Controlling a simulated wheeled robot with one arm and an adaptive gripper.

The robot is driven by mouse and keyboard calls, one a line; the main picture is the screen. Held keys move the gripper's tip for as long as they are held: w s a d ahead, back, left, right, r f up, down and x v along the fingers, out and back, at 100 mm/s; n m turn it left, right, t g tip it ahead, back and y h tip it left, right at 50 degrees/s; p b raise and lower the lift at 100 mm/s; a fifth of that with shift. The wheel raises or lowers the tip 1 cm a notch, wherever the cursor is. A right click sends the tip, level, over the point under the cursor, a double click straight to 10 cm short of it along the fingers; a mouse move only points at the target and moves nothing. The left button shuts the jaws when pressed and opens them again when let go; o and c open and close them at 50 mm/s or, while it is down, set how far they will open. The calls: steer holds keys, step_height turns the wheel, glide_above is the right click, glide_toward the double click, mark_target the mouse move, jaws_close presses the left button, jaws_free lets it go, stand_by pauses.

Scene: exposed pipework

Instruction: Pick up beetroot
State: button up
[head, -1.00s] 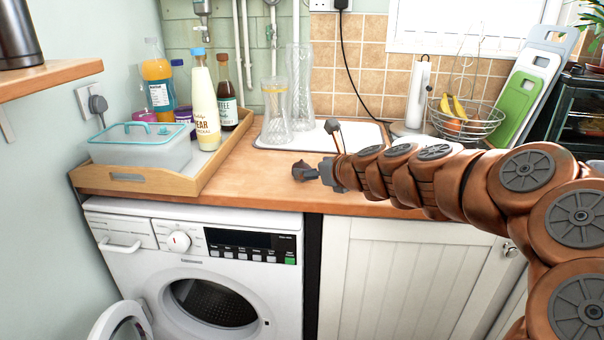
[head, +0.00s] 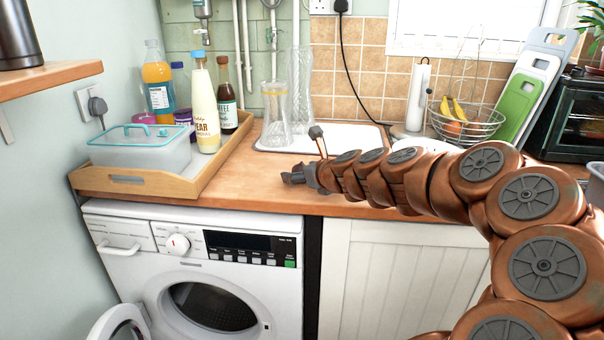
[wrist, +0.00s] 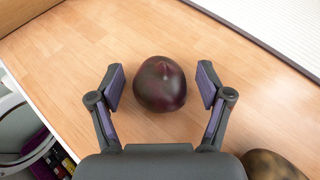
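The beetroot (wrist: 159,84) is a round, dark purple thing lying on the wooden worktop in the wrist view. My gripper (wrist: 160,88) is open, with one finger on each side of the beetroot. A gap shows between each finger pad and the beetroot, so the pads do not touch it. In the head view my gripper (head: 291,177) hangs over the worktop (head: 245,190) near its front part, and the beetroot is not visible there.
A brown rounded thing (wrist: 272,165) lies at the lower right in the wrist view. A wooden tray (head: 128,181) with bottles and a lidded box stands left. Glasses (head: 276,115) stand on a white drainer behind. A wire fruit basket (head: 468,122) is at the right.

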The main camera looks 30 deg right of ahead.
steer(key=c, duration=1.2)
steer(key=shift+o, duration=0.2)
